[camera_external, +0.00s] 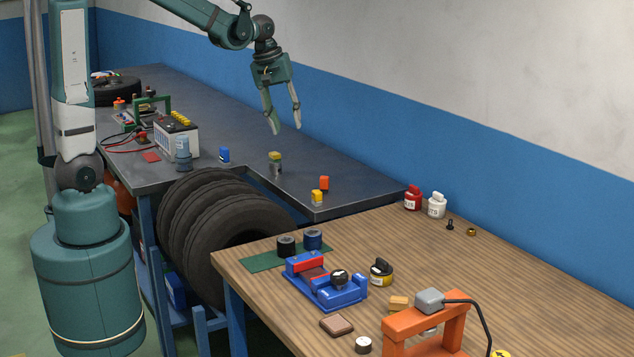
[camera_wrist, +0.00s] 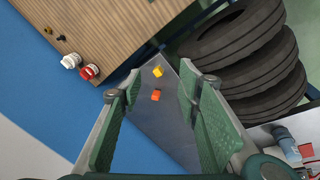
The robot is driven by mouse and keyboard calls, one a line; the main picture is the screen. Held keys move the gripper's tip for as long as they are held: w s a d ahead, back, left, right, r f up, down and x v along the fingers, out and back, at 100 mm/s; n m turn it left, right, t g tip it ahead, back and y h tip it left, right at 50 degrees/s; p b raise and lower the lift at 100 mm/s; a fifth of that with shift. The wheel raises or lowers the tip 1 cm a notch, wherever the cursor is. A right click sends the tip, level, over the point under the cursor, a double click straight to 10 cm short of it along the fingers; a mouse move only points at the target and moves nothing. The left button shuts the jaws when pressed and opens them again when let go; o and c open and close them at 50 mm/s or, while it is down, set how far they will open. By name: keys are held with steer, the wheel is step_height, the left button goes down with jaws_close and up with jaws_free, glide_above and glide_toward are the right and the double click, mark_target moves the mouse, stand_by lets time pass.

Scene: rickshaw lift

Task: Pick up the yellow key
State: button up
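A small yellow piece (camera_external: 317,197), likely the yellow key, stands near the front corner of the dark metal bench. It also shows in the wrist view (camera_wrist: 158,72), between and beyond my fingers. Its shape is too small to make out as a key. A small orange piece (camera_external: 324,183) stands close beside it and also shows in the wrist view (camera_wrist: 155,95). A greyish piece with a yellow-green top (camera_external: 275,162) stands farther back on the bench. My gripper (camera_external: 285,127) is open, empty and pointing down, well above the bench; its fingers flank the wrist view (camera_wrist: 158,90).
A blue piece (camera_external: 224,155), a grey-blue bottle (camera_external: 183,153) and a battery (camera_external: 177,138) stand on the bench. Tyres (camera_external: 215,215) stand below its front edge. Red (camera_external: 413,199) and white (camera_external: 437,206) jars stand on the wooden table (camera_external: 540,285) by the blue wall.

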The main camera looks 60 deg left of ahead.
steer(key=w+a+f+n+g+b, duration=0.1)
steer(key=w+a+f+n+g, duration=0.2)
steer(key=w+f, duration=0.6)
steer(key=n+h+b, duration=0.1)
steer(key=n, duration=0.3)
glide_above(317, 190)
steer(key=f, duration=1.1)
steer(key=shift+s+a+f, duration=0.25)
steer(key=shift+a+f, duration=0.05)
steer(key=shift+f, duration=0.05)
steer(key=shift+w+a+f, duration=0.15)
steer(key=shift+w+f, duration=0.05)
steer(key=shift+f, duration=0.45)
steer(key=shift+d+f, duration=0.2)
steer(key=shift+f, duration=1.05)
steer(key=shift+s+d+f, duration=0.1)
steer(key=shift+d+f, duration=0.05)
steer(key=shift+f, duration=0.7)
steer(key=shift+w+d+f, duration=0.1)
steer(key=shift+d+f, duration=0.1)
steer(key=shift+f, duration=0.65)
steer(key=shift+s+d+f, duration=0.1)
steer(key=shift+d+f, duration=0.05)
steer(key=shift+f, duration=0.7)
steer(key=c, duration=1)
